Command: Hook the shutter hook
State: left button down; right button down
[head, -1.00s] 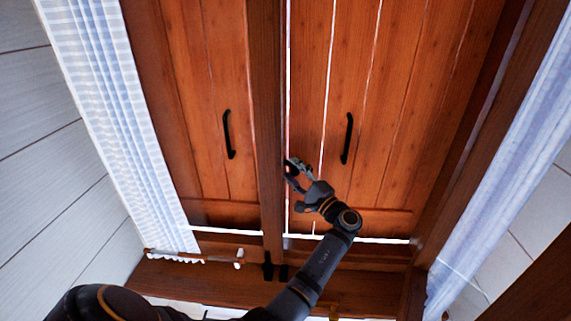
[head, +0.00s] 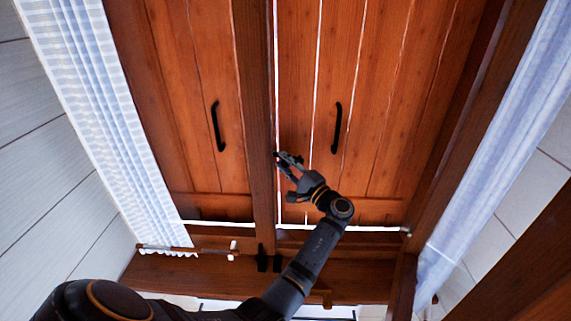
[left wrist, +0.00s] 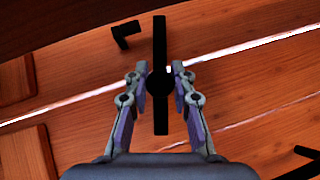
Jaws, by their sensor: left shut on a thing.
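The wooden shutter has a left leaf (head: 165,90) and a right leaf (head: 385,90), with a bright gap between them. My left gripper (head: 282,160) is at the right edge of the dark central post, low on the shutter. In the left wrist view, the gripper (left wrist: 160,85) is shut on a black bar with a round middle, which I take to be the shutter hook (left wrist: 160,45). The bar crosses the bright gap. A small black L-shaped piece (left wrist: 125,35) sits apart from it, to its upper left. The fingers hide the hook in the head view. My right gripper is out of view.
Black handles stand on the left leaf (head: 217,126) and the right leaf (head: 337,128). Curtains hang at the left (head: 95,110) and right (head: 500,150). A wooden sill (head: 190,275) runs below. The dark central post (head: 255,100) is close beside the gripper.

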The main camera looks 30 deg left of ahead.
pick_arm(q)
jog(key=shift+f+n+g+h+b, duration=0.4)
jog(key=shift+f+n+h+b, duration=0.35)
jog(key=shift+n+h+b, duration=0.35)
jog(key=shift+n, duration=0.3)
